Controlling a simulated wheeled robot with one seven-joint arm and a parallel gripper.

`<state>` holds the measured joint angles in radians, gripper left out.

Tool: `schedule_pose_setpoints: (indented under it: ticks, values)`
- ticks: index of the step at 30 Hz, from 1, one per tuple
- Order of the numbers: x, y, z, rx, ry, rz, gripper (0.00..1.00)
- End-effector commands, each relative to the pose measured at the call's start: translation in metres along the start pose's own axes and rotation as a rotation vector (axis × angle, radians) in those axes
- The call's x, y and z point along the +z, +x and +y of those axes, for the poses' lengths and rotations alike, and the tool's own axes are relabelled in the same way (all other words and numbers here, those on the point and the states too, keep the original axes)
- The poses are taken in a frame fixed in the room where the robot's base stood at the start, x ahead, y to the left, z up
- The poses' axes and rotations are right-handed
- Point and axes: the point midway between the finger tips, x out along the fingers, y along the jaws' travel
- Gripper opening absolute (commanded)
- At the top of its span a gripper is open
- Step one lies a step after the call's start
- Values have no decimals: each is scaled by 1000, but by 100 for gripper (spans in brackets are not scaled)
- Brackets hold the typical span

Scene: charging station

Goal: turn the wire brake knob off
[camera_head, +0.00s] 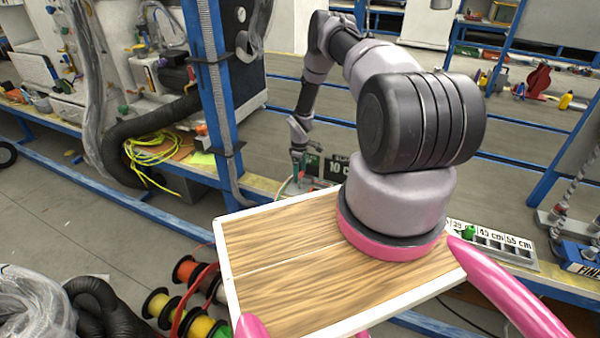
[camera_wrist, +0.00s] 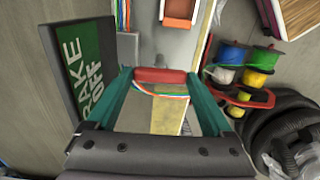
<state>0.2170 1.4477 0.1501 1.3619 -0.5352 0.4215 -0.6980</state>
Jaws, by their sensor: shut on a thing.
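A red bar-shaped piece (camera_wrist: 160,75), which looks like the wire brake knob, lies between the green fingers of my gripper (camera_wrist: 160,79) in the wrist view. The fingers are shut on it, one at each end. A green sign (camera_wrist: 92,68) with white letters, "AKE" and "OFF" readable, stands to the left of the fingers. In the head view my gripper (camera_head: 298,165) is small, low over the bench behind the wooden board, and the knob cannot be made out there.
A blue post (camera_head: 212,90) stands left of my arm. Yellow cable (camera_head: 150,158) and a thick black hose (camera_head: 135,135) lie farther left. Colored wire spools (camera_wrist: 245,75) and a dark hose (camera_wrist: 290,125) are right of my gripper. A green-knobbed length-marked strip (camera_head: 495,243) lies at right.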

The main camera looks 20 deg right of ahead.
Motion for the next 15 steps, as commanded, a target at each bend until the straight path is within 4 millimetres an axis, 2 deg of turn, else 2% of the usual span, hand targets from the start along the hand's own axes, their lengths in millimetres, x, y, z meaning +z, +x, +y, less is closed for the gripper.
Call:
schedule_pose_setpoints:
  ticks: [7, 8, 9, 15]
  values:
    - [0, 0, 0, 1, -3, 0, 29]
    - [0, 0, 0, 1, -3, 0, 96]
    - [0, 0, 0, 1, -3, 0, 100]
    - [0, 0, 0, 1, -1, 0, 100]
